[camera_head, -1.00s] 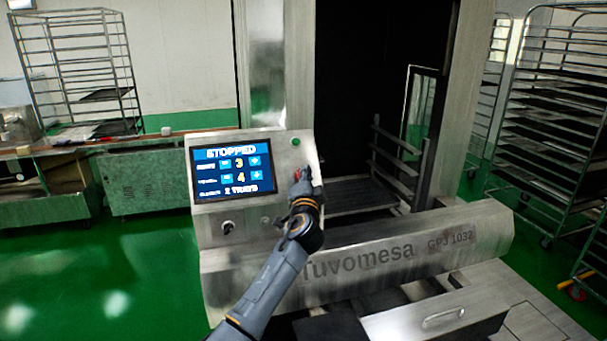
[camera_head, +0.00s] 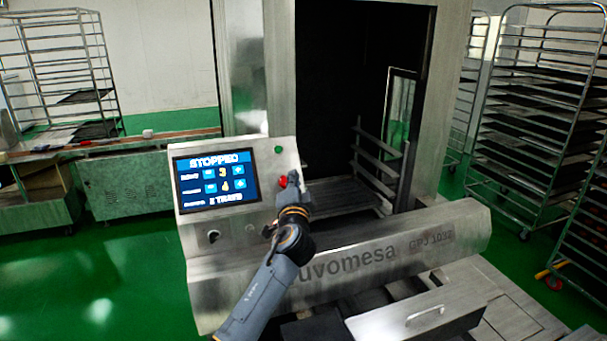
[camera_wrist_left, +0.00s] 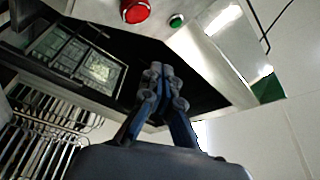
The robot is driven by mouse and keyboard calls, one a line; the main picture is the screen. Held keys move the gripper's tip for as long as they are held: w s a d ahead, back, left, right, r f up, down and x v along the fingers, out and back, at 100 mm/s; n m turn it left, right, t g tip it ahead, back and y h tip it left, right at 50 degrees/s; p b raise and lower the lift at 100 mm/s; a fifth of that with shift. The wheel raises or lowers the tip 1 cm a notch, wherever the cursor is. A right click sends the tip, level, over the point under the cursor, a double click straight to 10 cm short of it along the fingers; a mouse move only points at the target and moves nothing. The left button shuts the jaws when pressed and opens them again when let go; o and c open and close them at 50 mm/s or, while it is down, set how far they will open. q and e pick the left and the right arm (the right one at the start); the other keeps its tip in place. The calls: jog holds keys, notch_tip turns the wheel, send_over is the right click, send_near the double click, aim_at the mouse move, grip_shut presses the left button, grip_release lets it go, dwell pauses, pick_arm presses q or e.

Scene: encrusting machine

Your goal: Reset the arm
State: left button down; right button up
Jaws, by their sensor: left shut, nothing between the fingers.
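My left gripper (camera_head: 293,184) is in front of the right side of the machine's control panel (camera_head: 225,215), by the red button (camera_head: 282,181). In the left wrist view my left gripper (camera_wrist_left: 156,70) is shut and empty. There the red button (camera_wrist_left: 135,11) and the green button (camera_wrist_left: 176,20) lie beyond the fingertips, apart from them in the picture. The panel's screen (camera_head: 216,182) reads "STOPPED" with 3, 4 and "2 TRAYS". The green button (camera_head: 278,149) sits above the red one. My right gripper is not in view.
The machine's front cover (camera_head: 400,245) runs right of the panel, with a handled drawer (camera_head: 420,318) below. Green floor (camera_head: 90,270) is clear at left.

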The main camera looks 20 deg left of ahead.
pick_arm(q)
jog(key=s+a+f+n+g+h, duration=0.1)
jog(key=s+f+n+g, duration=0.25)
jog(key=s+f, duration=0.75)
jog(key=s+a+f+n+g, duration=0.2)
jog(key=s+f+g, duration=0.2)
jog(key=s+f, duration=0.7)
jog(key=s+d+f+n+g+h, duration=0.1)
jog(key=s+f+g+h, duration=0.15)
jog(key=s, duration=0.65)
jog(key=s+d+f+g+h, duration=0.1)
jog(key=s+d+f+g, duration=0.2)
jog(key=s, duration=0.7)
jog(key=s+f+n+g+h, duration=0.1)
jog(key=s+f+g+h, duration=0.1)
jog(key=s+f, duration=0.5)
jog(key=s+f+g+b, duration=0.1)
jog(key=s+f+b, duration=0.1)
jog(key=f, duration=1.1)
jog(key=s+f+g+b, duration=0.1)
jog(key=f+b, duration=0.1)
jog(key=f, duration=1)
jog(key=s+a+f+b, duration=0.2)
jog(key=s+f+b, duration=0.1)
jog(key=s+f, duration=1.4)
notch_tip(320, 180, down, 4)
jog(key=shift+s+a+f+g+y, duration=0.15)
jog(key=shift+a+g+y, duration=0.2)
jog(key=shift+g, duration=0.05)
